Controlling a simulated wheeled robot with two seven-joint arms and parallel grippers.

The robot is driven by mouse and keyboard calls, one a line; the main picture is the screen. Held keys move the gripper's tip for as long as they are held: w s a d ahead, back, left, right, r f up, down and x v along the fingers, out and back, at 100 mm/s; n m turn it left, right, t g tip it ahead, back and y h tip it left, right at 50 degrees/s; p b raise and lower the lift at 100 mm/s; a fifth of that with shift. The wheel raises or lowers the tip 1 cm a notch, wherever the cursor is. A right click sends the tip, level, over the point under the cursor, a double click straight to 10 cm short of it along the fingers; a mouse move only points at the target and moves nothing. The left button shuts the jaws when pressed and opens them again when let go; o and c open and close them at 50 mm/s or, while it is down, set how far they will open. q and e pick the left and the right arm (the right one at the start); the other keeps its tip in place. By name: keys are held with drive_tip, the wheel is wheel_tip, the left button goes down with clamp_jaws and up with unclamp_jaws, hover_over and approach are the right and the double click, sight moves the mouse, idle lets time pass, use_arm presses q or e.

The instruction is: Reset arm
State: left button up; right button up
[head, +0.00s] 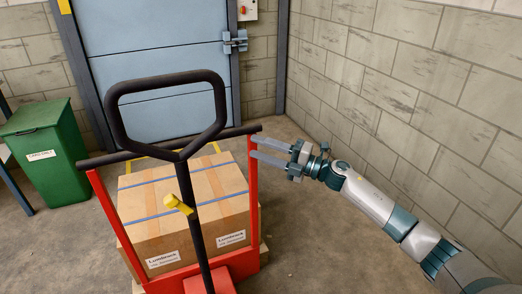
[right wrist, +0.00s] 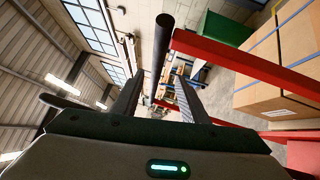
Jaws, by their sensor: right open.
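A pallet truck with a black loop handle (head: 112,120) and a red frame (head: 253,185) stands in the head view. Its black crossbar (head: 235,132) tops the red posts. My right gripper (head: 255,147) is open beside the right end of this bar, its two grey fingers pointing left by the red post. In the right wrist view, a black bar (right wrist: 163,45) shows between the open fingers (right wrist: 155,75); I cannot tell whether it is within their reach. Nothing is seen gripped. My left gripper is not in view.
A strapped cardboard box (head: 170,205) sits on a pallet behind the handle. A green bin (head: 45,150) stands at the left. A blue-grey door (head: 155,60) is at the back, a block wall (head: 400,80) at the right. Bare floor (head: 320,235) lies under my right arm.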

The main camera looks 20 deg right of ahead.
idle(0.5)
drive_tip(key=s+f+m+h+p, duration=0.1)
drive_tip(key=s+f+m+h, duration=0.4)
drive_tip(key=f, duration=0.7)
drive_tip(key=s+f+m+t+h+p, duration=0.1)
drive_tip(key=s+f+m+h, duration=0.2)
drive_tip(key=f+m, duration=0.7)
drive_tip(key=s+f+m+h+p, duration=0.1)
drive_tip(key=s+f+m+h, duration=0.25)
drive_tip(key=f, duration=1.05)
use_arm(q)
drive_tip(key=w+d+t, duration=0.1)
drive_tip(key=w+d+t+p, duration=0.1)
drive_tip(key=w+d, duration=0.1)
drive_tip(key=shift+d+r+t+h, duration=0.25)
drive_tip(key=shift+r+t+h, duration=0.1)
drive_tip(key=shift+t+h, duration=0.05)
use_arm(e)
drive_tip(key=s+a+f+m+g, duration=0.2)
drive_tip(key=s+f+g, duration=0.1)
drive_tip(key=s+f, duration=0.5)
drive_tip(key=s+a+f+m+g+h, duration=0.1)
drive_tip(key=s+a+f+m+g, duration=0.2)
drive_tip(key=s+f, duration=0.5)
drive_tip(key=s+a+f+m+g+h, duration=0.1)
drive_tip(key=s+f, duration=0.7)
drive_tip(key=s, duration=1.1)
drive_tip(key=shift+s+a+f+m+g, duration=0.2)
drive_tip(key=shift+a+m+g, duration=0.6)
drive_tip(key=shift+m, duration=0.45)
